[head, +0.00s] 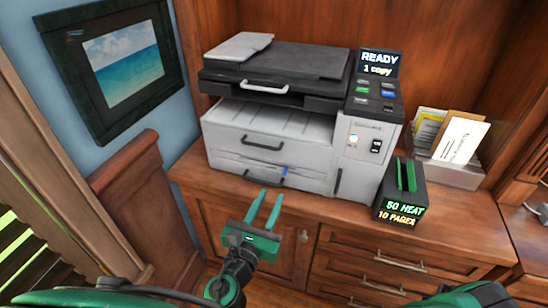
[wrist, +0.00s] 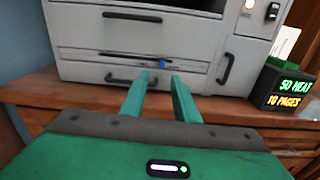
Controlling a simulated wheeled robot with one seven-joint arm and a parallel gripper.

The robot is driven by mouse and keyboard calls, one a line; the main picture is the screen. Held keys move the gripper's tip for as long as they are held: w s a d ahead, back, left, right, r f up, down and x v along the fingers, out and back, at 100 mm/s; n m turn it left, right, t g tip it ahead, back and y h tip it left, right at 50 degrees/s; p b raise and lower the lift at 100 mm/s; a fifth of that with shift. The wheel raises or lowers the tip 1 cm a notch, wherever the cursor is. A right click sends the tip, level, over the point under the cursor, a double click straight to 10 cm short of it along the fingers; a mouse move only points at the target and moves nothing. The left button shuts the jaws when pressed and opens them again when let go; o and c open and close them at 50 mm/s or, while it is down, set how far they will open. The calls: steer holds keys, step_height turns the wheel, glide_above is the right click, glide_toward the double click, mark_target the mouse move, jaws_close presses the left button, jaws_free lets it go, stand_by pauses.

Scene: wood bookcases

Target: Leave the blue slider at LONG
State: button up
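The blue slider (head: 284,171) is a small blue tab on a dark horizontal slot low on the front of the white printer (head: 222,130). It also shows in the wrist view (wrist: 162,63), above and between my fingertips. Any LONG marking is too small to read. My gripper (head: 267,194) has two green fingers, spread apart with nothing between them. It is in front of the printer's lower front, short of the slider and apart from it. In the wrist view, my gripper (wrist: 161,76) points toward the printer front.
A dark handle (head: 265,180) sits just below the slot, and another handle (head: 262,143) is above it. A black box (head: 400,200) reading "50 HEAT, 10 PAGES" stands right of the printer. A paper holder (head: 450,170) is behind it. The wooden counter's front strip (head: 320,212) is clear.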

mark_target(284, 172)
steer(key=x, duration=1)
steer(key=shift+w+d+r, duration=0.25)
steer(key=shift+d+r, duration=0.05)
steer(key=shift+r, duration=0.05)
